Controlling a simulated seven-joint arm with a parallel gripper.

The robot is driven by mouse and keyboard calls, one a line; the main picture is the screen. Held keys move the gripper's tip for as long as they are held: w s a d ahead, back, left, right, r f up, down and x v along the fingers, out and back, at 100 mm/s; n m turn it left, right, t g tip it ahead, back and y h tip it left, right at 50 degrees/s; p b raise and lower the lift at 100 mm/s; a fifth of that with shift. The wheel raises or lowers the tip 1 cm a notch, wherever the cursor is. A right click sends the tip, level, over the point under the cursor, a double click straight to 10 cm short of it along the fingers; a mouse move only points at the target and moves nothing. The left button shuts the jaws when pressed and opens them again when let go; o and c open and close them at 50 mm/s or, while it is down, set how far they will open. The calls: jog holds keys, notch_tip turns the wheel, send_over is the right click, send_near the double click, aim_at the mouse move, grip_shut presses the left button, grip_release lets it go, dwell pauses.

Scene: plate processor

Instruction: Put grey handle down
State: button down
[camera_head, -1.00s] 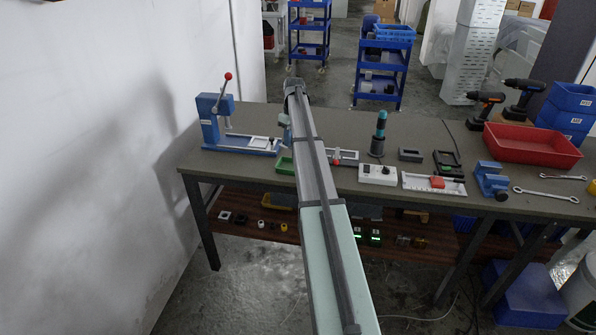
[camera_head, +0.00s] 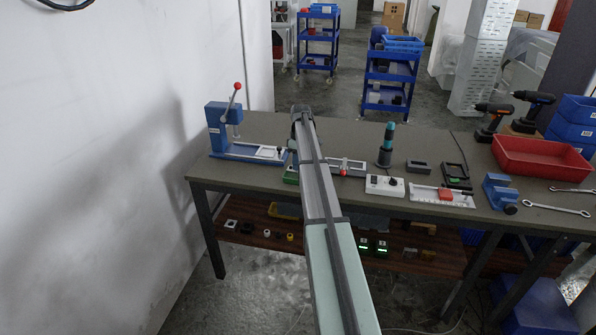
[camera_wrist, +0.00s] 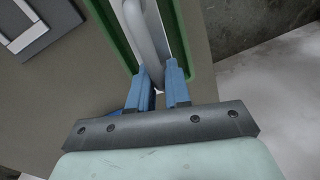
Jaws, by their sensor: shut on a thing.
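In the wrist view, my gripper (camera_wrist: 158,72) has two blue fingers on either side of the grey handle (camera_wrist: 146,34), a long, rounded grey piece, and is shut on it. The handle lies over the inside of a green-rimmed tray (camera_wrist: 112,30). I cannot tell whether the handle touches the tray floor. In the head view, the green tray (camera_head: 290,176) shows only a small part at the left of my arm. My arm hides the gripper and the handle there.
A blue press (camera_head: 217,125) with a red-knobbed lever stands at the left of the table. Right of my arm are a white box (camera_head: 383,186), a dark cylinder tool (camera_head: 385,155), a blue vise (camera_head: 497,190) and a red bin (camera_head: 540,158). Bare tabletop lies behind them.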

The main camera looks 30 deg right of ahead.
jog(key=shift+f, duration=1.75)
jog(key=shift+f, duration=0.15)
jog(key=c, duration=1.1)
grip_release()
jog(key=r, duration=0.8)
jog(key=d+r, duration=0.1)
jog(key=r, duration=0.3)
jog(key=shift+w+r, duration=0.1)
jog(key=shift+w, duration=0.25)
